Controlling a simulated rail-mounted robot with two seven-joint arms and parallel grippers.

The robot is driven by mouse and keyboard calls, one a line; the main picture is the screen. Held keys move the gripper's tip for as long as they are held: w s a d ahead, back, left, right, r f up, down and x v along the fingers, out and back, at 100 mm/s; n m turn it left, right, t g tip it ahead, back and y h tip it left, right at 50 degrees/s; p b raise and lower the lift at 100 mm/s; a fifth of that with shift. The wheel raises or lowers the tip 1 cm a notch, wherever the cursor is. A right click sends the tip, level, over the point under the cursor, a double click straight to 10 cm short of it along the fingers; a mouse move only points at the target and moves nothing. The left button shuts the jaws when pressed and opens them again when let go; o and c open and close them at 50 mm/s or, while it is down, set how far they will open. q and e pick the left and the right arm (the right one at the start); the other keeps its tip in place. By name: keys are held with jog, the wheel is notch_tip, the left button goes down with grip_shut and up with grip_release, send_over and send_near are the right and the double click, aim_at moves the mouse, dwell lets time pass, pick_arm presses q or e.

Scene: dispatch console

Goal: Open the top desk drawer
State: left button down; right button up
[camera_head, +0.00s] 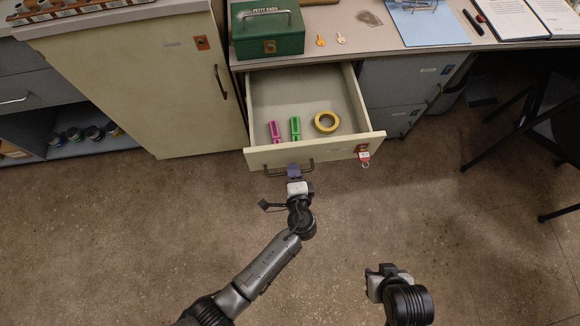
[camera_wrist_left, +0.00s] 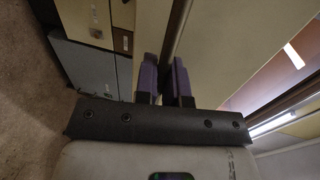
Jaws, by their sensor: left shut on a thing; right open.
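The top desk drawer (camera_head: 262,157) is cream-coloured and stands pulled out from under the desk top in the head view, its inside showing. Its dark bar handle (camera_head: 275,174) is on the front face. My left gripper (camera_head: 294,170) is shut on this handle, and in the left wrist view its purple fingers sit on either side of the handle bar (camera_wrist_left: 175,40). In the drawer lie a pink object (camera_head: 275,131), a green object (camera_head: 295,128) and a yellow tape roll (camera_head: 326,122). My right gripper (camera_head: 381,270) is open and empty, low over the floor.
A red-and-white tag (camera_head: 364,157) hangs at the drawer's lock. A cream cabinet (camera_head: 140,85) stands left. A dark chair (camera_head: 545,110) is right. Open floor lies in front.

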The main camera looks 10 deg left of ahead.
pick_arm(q)
jog(key=c, duration=1.2)
grip_release()
jog(key=shift+c, duration=0.2)
jog(key=shift+s, duration=0.1)
jog(key=p+v, duration=0.3)
jog(key=v, duration=1)
jog(key=shift+s, duration=0.25)
